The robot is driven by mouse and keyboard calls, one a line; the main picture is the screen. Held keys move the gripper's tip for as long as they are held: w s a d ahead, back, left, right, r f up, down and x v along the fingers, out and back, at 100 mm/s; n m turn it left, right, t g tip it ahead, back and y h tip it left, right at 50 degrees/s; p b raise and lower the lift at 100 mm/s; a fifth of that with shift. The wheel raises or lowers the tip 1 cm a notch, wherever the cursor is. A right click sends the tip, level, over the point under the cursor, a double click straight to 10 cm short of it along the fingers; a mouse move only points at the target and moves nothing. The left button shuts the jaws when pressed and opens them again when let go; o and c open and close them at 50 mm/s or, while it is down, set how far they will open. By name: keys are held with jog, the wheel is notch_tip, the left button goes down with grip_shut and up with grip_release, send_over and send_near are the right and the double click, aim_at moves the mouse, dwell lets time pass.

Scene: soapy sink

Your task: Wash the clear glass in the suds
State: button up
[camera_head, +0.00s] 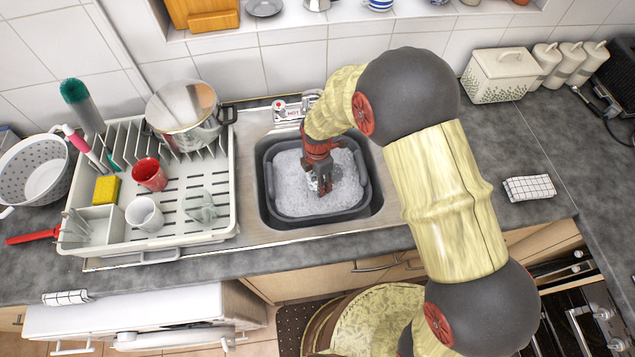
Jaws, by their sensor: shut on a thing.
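My gripper (321,188) points down into the grey basin of suds (346,208) set in the sink. It is shut on the clear glass (312,182), which shows only faintly between and beside the fingers against the white foam. The glass is low in the basin, at the suds. How deep it sits and its exact tilt cannot be told. Another clear glass item (203,208) stands in the front right of the white dish rack (222,226).
The rack left of the sink also holds a red cup (149,174), a white mug (145,213), a yellow sponge (107,189) and a steel pot (184,113). The counter (470,170) right of the sink is mostly clear, with a folded checked cloth (528,188). The tap (293,107) is behind the basin.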

notch_tip(320, 180, up, 12)
jog(key=p, duration=0.6)
jog(key=shift+f+p, duration=0.25)
jog(key=shift+p, duration=0.05)
